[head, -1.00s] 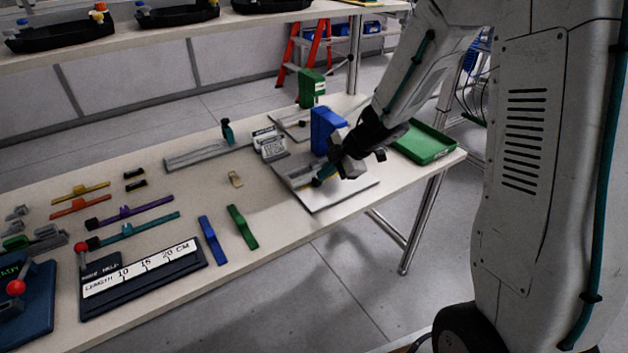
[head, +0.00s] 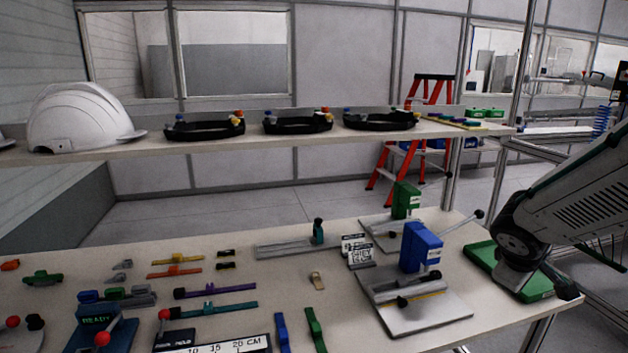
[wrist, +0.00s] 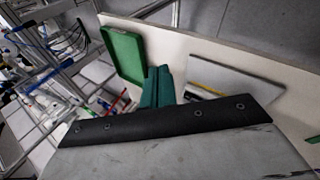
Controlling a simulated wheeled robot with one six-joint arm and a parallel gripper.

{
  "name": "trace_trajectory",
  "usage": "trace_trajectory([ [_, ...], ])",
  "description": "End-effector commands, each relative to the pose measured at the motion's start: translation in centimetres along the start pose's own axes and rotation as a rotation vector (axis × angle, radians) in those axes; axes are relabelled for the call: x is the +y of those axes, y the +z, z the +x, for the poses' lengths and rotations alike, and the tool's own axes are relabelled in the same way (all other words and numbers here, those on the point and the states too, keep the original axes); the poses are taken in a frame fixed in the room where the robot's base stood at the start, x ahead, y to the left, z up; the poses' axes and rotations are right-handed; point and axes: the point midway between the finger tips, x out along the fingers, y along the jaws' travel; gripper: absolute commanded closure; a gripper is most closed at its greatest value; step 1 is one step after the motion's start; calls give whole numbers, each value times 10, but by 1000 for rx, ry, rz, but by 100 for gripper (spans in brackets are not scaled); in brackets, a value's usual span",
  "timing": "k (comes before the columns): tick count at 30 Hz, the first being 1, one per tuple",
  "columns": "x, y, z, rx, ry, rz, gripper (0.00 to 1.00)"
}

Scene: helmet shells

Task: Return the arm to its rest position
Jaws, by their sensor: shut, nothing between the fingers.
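My arm (head: 585,195) comes in from the right in the head view, its dark wrist joint and grey end over the green tray (head: 482,252) at the table's right end. The fingers cannot be made out there. In the wrist view my gripper (wrist: 158,86) shows as two teal fingers, side by side and shut with nothing between them. They point towards the table edge, beside the green tray (wrist: 122,55). A grey-and-black part of my arm fills the lower half of that view.
A blue-headed press (head: 421,247) on a grey plate and a green-headed press (head: 406,199) stand left of my arm. Tools and coloured bars lie on the table (head: 235,275). The shelf (head: 220,146) behind holds a white helmet (head: 80,118) and black rings. A red ladder stands beyond.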

Motion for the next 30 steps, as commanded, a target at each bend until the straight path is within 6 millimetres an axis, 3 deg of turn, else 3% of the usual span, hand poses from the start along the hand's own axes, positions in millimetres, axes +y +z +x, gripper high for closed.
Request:
trace_trajectory([
  [1, -8, 22, -24, -66, -26, 95, 100],
  [3, -28, 52, -54, -160, -98, 216, 100],
  [6, -66, 82, -98, -252, -231, 351, 100],
  [9, -104, 102, -141, -293, -377, 442, 100],
  [13, -139, 114, -184, -271, -519, 506, 100],
  [19, -146, 116, -210, -162, -539, 527, 100],
  [30, -145, 115, -214, -139, -532, 524, 100],
])
